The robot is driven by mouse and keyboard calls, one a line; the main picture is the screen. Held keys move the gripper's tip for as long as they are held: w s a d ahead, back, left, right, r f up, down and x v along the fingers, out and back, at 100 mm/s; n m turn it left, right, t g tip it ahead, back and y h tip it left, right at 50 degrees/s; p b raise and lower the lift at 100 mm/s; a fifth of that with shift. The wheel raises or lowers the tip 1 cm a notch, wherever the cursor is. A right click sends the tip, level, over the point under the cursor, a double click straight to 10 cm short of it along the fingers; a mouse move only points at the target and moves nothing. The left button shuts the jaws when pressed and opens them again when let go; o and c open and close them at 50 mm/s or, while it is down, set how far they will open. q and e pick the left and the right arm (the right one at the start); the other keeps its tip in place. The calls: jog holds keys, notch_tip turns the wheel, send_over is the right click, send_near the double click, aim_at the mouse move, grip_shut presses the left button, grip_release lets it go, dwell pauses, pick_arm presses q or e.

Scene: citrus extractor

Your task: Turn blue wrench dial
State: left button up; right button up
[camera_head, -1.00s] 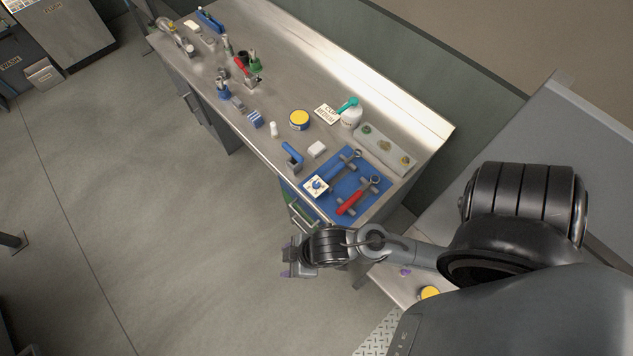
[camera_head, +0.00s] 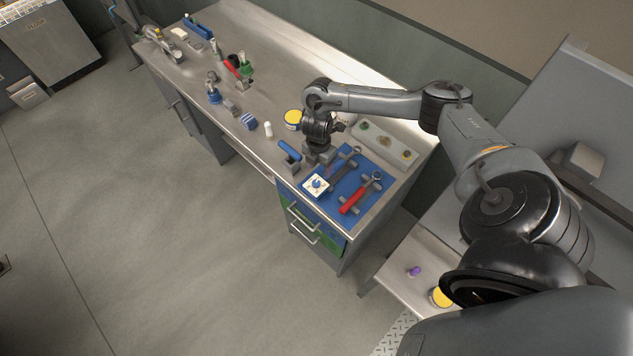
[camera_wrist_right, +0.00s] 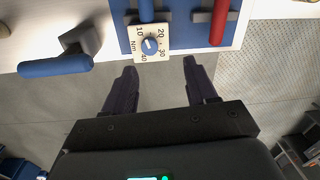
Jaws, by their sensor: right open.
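The dial is a small white square plate with numbers, an "Nm" mark and a blue knob (camera_head: 316,183). It sits at the near left end of the blue wrench on a blue mat (camera_head: 345,186). In the right wrist view the dial (camera_wrist_right: 151,46) is just beyond my fingertips, with the wrench's blue shaft (camera_wrist_right: 147,10) behind it. My right gripper (camera_head: 318,158) hangs over the bench beside the mat. In the wrist view its two dark fingers (camera_wrist_right: 159,68) are spread and empty, apart from the dial. My left gripper is not in view.
A red wrench (camera_head: 355,198) lies beside the blue one. A blue-handled tool (camera_head: 289,150) stands left of the mat; its handle (camera_wrist_right: 55,66) also shows in the wrist view. A pale tray (camera_head: 385,145) lies behind. Drawers (camera_head: 305,230) are below the bench's front edge.

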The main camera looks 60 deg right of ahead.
aim_at(316, 182)
jog(key=f, duration=0.3)
jog(key=w+f, duration=0.1)
jog(key=f, duration=0.5)
jog(key=shift+w+f, duration=0.15)
jog(key=shift+f, duration=0.25)
jog(key=shift+c, duration=0.5)
grip_shut()
